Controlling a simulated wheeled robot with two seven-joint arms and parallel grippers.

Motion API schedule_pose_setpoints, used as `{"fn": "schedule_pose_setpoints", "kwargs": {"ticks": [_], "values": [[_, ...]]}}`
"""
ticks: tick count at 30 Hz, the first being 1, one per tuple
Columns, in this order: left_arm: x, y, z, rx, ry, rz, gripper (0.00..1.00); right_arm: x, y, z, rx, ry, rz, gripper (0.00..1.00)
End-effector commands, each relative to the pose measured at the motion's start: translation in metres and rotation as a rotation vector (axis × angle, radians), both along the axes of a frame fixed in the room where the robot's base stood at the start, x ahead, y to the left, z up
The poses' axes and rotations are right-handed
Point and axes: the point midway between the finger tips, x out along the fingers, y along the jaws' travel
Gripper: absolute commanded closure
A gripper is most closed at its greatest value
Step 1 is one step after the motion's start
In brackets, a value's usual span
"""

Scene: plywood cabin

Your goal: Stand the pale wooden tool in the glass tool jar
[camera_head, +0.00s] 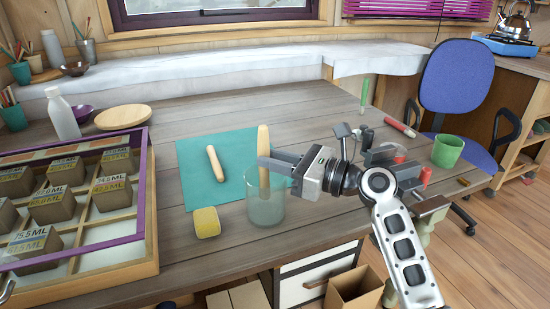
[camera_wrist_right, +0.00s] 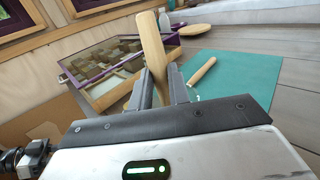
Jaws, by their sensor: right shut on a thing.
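A pale wooden tool (camera_head: 263,142) stands upright between the fingers of my right gripper (camera_head: 266,162), which is shut on it. The wrist view shows the same tool (camera_wrist_right: 152,45) between the two fingers (camera_wrist_right: 160,88). The clear glass tool jar (camera_head: 265,207) stands on the table at the front edge of the teal mat. The tool's lower end shows within the jar's outline, below its rim; it appears to be inside, well above the jar's bottom. A second, shorter pale wooden piece (camera_head: 216,164) lies on the mat. My left gripper is not in view.
A yellow block (camera_head: 207,222) sits left of the jar. A purple-edged case of labelled blocks (camera_head: 150,230) fills the table's left. A green cup (camera_head: 447,151) and small tools are at the right. The teal mat (camera_head: 195,150) is mostly clear.

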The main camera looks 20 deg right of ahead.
Motion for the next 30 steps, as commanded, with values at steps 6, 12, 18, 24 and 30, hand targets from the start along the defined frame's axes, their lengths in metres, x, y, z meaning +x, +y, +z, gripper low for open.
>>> {"fn": "schedule_pose_setpoints", "kwargs": {"ticks": [6, 12, 18, 24, 30], "values": [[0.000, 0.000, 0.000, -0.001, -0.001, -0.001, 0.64, 0.000, 0.000, 0.000, 0.000, 0.000, 0.000, 0.57], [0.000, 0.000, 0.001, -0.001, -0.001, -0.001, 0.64, 0.000, 0.000, 0.000, -0.001, 0.001, 0.000, 0.57], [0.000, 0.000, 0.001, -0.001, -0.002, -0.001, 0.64, -0.001, -0.001, 0.000, -0.001, 0.001, 0.000, 0.57], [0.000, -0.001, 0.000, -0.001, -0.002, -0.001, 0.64, -0.018, -0.019, -0.002, -0.004, 0.003, -0.002, 0.57], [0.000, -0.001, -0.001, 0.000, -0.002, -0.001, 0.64, -0.052, -0.053, -0.003, -0.005, 0.004, -0.002, 0.57]]}}
